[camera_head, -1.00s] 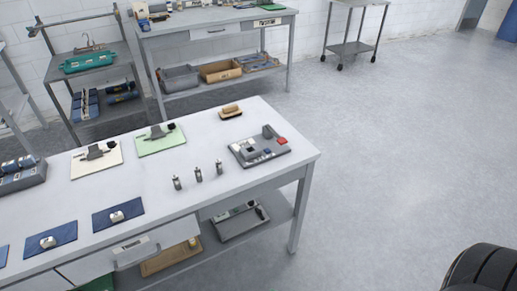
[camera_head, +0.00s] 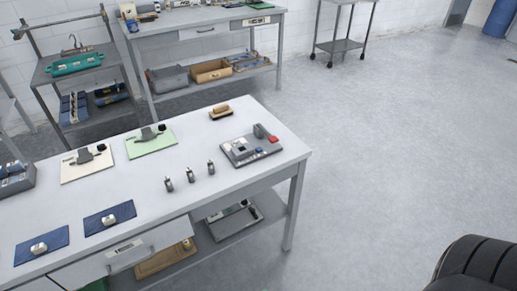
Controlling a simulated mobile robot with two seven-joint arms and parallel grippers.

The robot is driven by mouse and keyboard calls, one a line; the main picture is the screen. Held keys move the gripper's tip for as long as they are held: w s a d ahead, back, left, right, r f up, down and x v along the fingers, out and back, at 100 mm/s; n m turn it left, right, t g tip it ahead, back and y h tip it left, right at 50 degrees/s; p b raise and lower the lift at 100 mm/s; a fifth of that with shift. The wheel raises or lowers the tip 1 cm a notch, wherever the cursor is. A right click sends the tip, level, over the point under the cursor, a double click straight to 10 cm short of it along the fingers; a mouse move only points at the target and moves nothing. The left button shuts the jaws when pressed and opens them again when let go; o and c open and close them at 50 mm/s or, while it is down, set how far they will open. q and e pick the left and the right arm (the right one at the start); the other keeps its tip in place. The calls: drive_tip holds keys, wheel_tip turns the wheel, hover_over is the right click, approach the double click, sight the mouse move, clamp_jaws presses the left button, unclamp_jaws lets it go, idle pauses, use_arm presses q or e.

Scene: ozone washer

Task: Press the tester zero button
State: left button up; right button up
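A grey tester (camera_head: 250,150) sits near the right end of the white workbench (camera_head: 190,140). It has a raised grey block at its back, a red button (camera_head: 273,139) at its right side, a small blue button (camera_head: 259,150) near its front, and a light panel on its left part. I cannot tell from any label which button is the zero button. Neither of my grippers shows in the head view. A dark, rounded, ribbed part of mine (camera_head: 478,268) fills the lower right corner, apart from the bench.
A drawer (camera_head: 130,255) is under the bench. The floor (camera_head: 390,150) to the right is clear.

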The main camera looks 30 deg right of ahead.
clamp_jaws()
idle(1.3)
